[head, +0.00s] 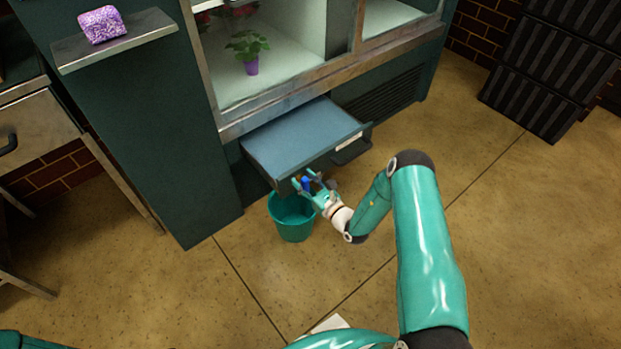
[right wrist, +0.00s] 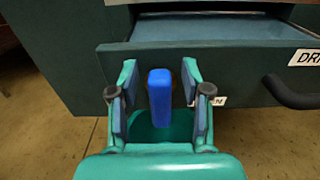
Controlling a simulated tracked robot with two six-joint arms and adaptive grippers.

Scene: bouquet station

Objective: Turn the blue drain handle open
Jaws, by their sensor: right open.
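The blue drain handle (right wrist: 160,98) is on the front of the pulled-out drawer (right wrist: 225,66) and stands upright in the right wrist view. My right gripper (right wrist: 158,95) is open, with one finger on each side of the handle and a visible gap to both. In the head view the handle (head: 306,184) is a small blue spot between the fingers of the right gripper (head: 308,182), at the drawer's near corner. A label beside the handle is partly hidden by a finger. My left gripper is not in view.
A teal bucket (head: 292,216) stands on the floor below the handle. The drawer (head: 300,140) has a black pull (head: 352,152) to the right. The cabinet's side wall (head: 165,150) is at left. Black crates (head: 545,75) stand far right. The floor between is clear.

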